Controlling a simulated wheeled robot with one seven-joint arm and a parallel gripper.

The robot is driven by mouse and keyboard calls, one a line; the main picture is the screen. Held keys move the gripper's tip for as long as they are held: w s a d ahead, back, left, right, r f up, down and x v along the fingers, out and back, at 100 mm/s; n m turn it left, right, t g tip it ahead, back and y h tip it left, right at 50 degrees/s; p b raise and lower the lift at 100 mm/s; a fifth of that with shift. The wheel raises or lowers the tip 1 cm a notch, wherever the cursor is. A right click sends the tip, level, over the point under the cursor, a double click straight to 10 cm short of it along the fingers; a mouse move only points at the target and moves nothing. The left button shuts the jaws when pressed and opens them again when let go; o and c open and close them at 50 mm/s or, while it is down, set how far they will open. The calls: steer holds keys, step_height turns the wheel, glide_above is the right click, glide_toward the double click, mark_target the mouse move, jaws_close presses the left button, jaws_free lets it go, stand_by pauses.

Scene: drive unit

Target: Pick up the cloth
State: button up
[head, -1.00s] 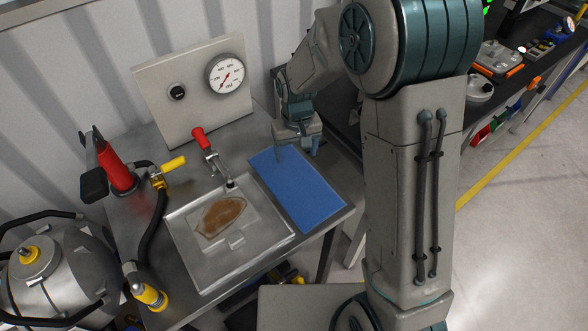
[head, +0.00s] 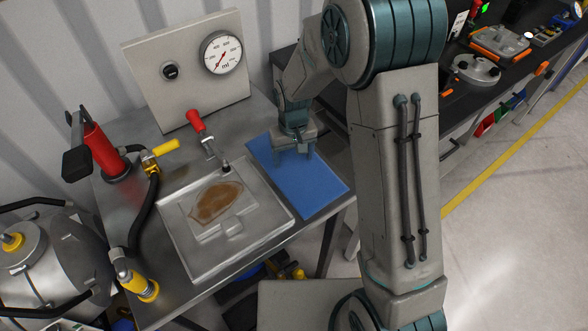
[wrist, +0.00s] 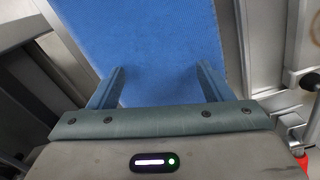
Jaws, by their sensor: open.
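The blue cloth (head: 305,187) lies flat on the right side of the metal bench, right of the shallow tray. My gripper (head: 294,150) is over the far end of the cloth, pointing down, with its fingers apart and nothing between them. In the wrist view, my gripper (wrist: 160,88) shows two spread fingers with the blue cloth (wrist: 150,45) filling the space between and beyond them. I cannot tell whether the fingertips touch the cloth.
A metal tray (head: 262,245) with a brown stain (head: 214,203) sits left of the cloth. A red-handled clamp (head: 197,124) stands at its back. A gauge panel (head: 190,95) rises behind. A red hand tool (head: 103,150) and a yellow valve (head: 165,146) are at the left.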

steer(key=shift+f, duration=0.5)
steer(key=shift+c, duration=0.2)
steer(key=c, duration=1.4)
step_height(320, 180, up, 12)
steer(key=p, duration=0.7)
steer(key=shift+c, duration=0.4)
step_height(320, 180, up, 9)
steer(key=p, duration=0.3)
